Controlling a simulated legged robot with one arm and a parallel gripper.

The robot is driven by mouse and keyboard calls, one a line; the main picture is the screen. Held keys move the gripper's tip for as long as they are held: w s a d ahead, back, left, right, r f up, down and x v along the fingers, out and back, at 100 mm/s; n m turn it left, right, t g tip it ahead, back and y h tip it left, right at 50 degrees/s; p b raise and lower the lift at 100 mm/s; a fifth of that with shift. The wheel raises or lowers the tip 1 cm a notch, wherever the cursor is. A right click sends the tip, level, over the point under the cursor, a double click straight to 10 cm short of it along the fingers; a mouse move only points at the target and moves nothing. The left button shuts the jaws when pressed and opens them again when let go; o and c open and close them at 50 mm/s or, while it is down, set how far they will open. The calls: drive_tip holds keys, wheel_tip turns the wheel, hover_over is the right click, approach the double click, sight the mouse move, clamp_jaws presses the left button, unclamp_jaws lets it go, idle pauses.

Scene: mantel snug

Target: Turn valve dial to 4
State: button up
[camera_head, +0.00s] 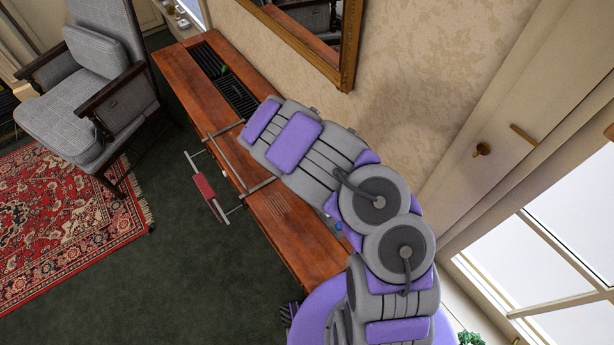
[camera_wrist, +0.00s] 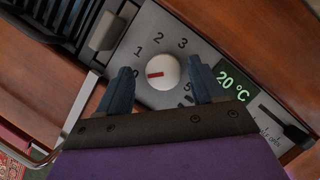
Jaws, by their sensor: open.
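The valve dial (camera_wrist: 172,72) is a round white knob on a grey plate (camera_wrist: 153,25) in the wrist view. Its red mark points left, at the 0. The digits 1, 2 and 3 show above it; the 4 is not clearly visible, and marks at the lower right are partly covered by my gripper. My gripper (camera_wrist: 160,66) is open, with one dark finger on each side of the dial. Contact with the dial cannot be made out. In the head view the dial and fingers are hidden.
A green display (camera_wrist: 233,83) reading 20 °C and a dark slider (camera_wrist: 285,122) sit right of the dial. The wooden cabinet top (camera_head: 185,70) has a black grille (camera_head: 238,95). A metal rail with a red cloth (camera_head: 203,185) projects in front. A grey armchair (camera_head: 75,110) stands left.

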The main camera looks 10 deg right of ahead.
drive_tip(key=shift+d, duration=0.25)
